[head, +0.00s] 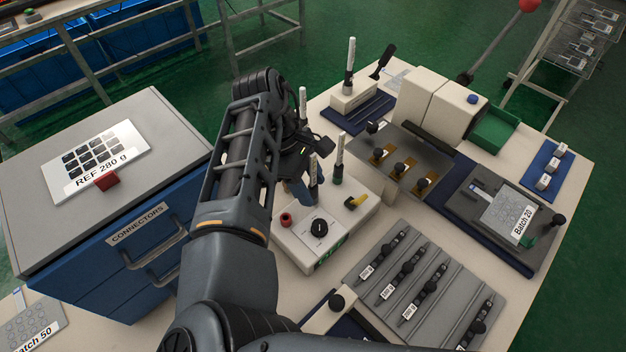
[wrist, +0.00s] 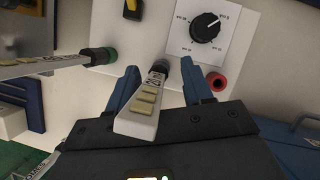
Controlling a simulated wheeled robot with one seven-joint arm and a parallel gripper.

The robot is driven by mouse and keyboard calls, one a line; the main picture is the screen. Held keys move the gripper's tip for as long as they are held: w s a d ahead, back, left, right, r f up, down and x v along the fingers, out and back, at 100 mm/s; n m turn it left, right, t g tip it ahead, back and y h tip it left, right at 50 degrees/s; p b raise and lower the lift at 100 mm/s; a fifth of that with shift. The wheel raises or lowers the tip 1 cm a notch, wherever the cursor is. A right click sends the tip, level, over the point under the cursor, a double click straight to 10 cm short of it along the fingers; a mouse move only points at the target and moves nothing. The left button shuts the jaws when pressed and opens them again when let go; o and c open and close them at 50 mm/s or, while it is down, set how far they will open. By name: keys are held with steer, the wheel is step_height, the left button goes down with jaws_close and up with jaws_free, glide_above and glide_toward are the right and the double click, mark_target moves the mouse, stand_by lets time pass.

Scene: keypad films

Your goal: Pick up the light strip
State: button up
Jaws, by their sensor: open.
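A white light strip with pale yellow pads and a dark label (wrist: 145,106) stands in a black socket in the wrist view. It lies between the two blue fingers of my open gripper (wrist: 160,88), with gaps visible on both sides. In the head view my gripper (head: 304,190) is at the control box, partly hidden by my arm, and a white strip (head: 313,166) rises beside its fingers. A second strip (wrist: 40,66) with a green base is left of my gripper in the wrist view; it also shows in the head view (head: 338,152).
The control box (head: 330,240) has a black knob (head: 320,228), a red socket (head: 286,219) and a yellow switch (head: 357,201). A grey rack with several black probes (head: 420,290) lies in front right. A blue drawer cabinet (head: 110,260) stands left. A metal fixture (head: 400,160) stands right.

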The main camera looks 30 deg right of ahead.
jaws_close()
steer(key=shift+r, duration=0.1)
stand_by(0.4)
